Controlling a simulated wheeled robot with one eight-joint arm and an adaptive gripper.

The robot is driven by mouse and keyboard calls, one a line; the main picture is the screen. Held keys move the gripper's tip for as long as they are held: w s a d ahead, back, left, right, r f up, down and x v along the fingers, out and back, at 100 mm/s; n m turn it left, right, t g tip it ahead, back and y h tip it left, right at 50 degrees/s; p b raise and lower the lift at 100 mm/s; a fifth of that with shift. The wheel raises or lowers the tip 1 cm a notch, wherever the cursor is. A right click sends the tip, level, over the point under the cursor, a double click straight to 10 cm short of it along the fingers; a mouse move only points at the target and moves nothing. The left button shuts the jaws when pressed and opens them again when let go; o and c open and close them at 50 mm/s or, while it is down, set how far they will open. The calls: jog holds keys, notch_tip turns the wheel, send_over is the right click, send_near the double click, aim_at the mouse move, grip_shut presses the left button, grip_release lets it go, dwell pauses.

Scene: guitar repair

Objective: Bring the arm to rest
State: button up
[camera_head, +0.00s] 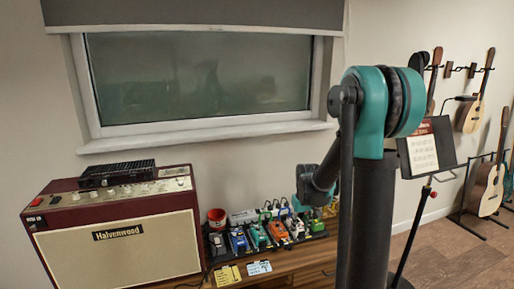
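My arm stands upright at the right of the middle, in front of the window wall. It is teal and dark grey, with a big teal joint at the top. A darker link bends down and to the left from it, towards the pedals. A smaller teal part shows low beside the right end of the pedal row. My gripper's fingers do not show; they are hidden or out of view.
A maroon amplifier (120,240) with a black unit (117,174) on top stands on a wooden bench (290,263). Several pedals (257,236) and a red cup (217,218) are beside it. A music stand (428,150) and guitars (488,190) stand right.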

jog(key=s+d+m+t, duration=0.2)
jog(key=s, duration=1.9)
jog(key=shift+s+r+t, duration=0.35)
jog(key=shift+r+t, duration=0.05)
jog(key=shift+r, duration=0.05)
